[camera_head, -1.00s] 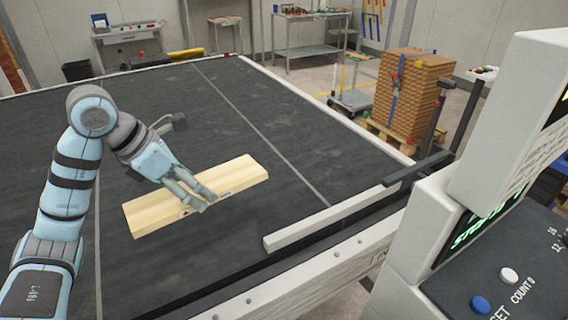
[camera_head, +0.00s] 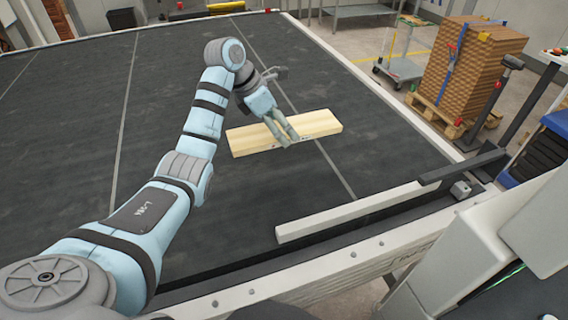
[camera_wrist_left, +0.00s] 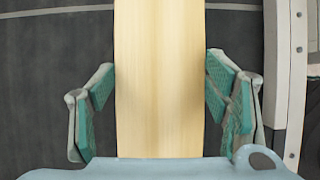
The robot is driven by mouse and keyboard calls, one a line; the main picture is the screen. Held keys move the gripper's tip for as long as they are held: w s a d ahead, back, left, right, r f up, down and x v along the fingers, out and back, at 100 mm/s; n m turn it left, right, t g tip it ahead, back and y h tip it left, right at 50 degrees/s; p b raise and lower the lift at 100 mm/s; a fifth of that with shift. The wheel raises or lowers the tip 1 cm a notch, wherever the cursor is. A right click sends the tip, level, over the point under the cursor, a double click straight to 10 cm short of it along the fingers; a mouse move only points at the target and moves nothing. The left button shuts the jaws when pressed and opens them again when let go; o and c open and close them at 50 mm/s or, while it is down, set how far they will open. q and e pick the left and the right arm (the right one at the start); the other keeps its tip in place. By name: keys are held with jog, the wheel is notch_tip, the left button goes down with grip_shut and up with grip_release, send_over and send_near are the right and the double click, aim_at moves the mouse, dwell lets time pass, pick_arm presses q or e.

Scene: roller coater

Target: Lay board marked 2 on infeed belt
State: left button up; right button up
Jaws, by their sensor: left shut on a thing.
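A pale wooden board (camera_head: 318,124) is over the dark belt (camera_head: 75,135), reaching across one of its light seam lines. My left gripper (camera_head: 283,138) is shut on the board near its middle. In the left wrist view the board (camera_wrist_left: 158,80) runs lengthwise between the two green-padded fingers (camera_wrist_left: 160,70). The number on the board is too small to read. I cannot tell whether its underside touches the belt. My right gripper is not in view.
A pale guide bar (camera_head: 350,215) lies along the belt's near right edge, with a dark bar (camera_head: 462,166) beyond it. A control cabinet (camera_head: 470,245) stands at the lower right. A strapped brown stack (camera_head: 470,65) stands on a pallet beyond the belt. Much of the belt is clear.

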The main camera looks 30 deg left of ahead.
pick_arm(q)
send_over(287, 166)
jog(key=a, duration=0.2)
jog(key=f, duration=0.6)
jog(key=shift+s+d+f, duration=0.15)
jog(key=shift+d, duration=0.1)
jog(key=f, duration=0.2)
jog(key=s+f, duration=0.1)
jog(key=f, duration=0.1)
jog(key=shift+s+d+f, duration=0.1)
jog(key=shift+s+f, duration=0.1)
jog(key=shift+f, duration=0.2)
jog(key=shift+w+f, duration=0.1)
jog(key=shift+f, duration=0.15)
jog(key=shift+w+f, duration=0.1)
jog(key=shift+w, duration=0.1)
jog(key=shift+f, duration=0.15)
jog(key=o, duration=1.3)
jog(key=shift+s, duration=0.15)
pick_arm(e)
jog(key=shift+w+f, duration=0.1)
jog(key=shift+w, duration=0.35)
pick_arm(q)
jog(key=shift+o, duration=0.2)
